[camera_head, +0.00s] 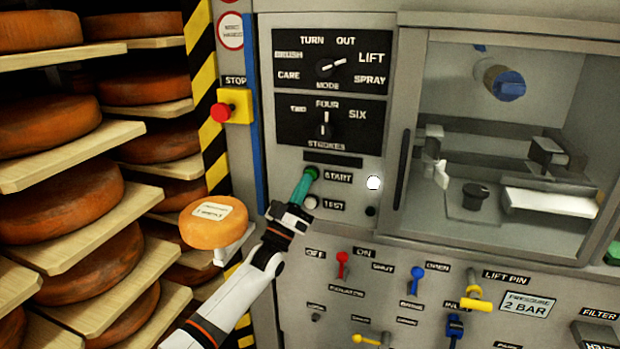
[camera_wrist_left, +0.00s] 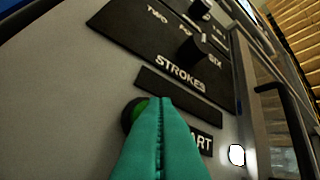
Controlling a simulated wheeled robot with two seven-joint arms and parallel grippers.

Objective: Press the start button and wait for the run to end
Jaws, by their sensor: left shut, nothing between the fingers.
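The green start button (camera_head: 312,172) sits on the grey machine panel, left of the START label (camera_head: 338,178). My left gripper (camera_head: 306,178) has teal fingers, shut and empty, with their tips at the button. In the left wrist view the fingers (camera_wrist_left: 160,115) cover part of the green button (camera_wrist_left: 138,112) and part of the START label. I cannot tell whether the tips touch or press it. A round white lamp (camera_head: 373,182) is right of the label and looks bright; it also shows in the left wrist view (camera_wrist_left: 236,154). My right gripper is not in view.
A mode knob (camera_head: 328,67) and a strokes knob (camera_head: 325,127) are above the button. A white TEST button (camera_head: 310,202) is just below. A red stop button (camera_head: 221,112) is at left. Shelves of cheese wheels (camera_head: 60,203) fill the left side. A windowed chamber (camera_head: 510,140) is at right.

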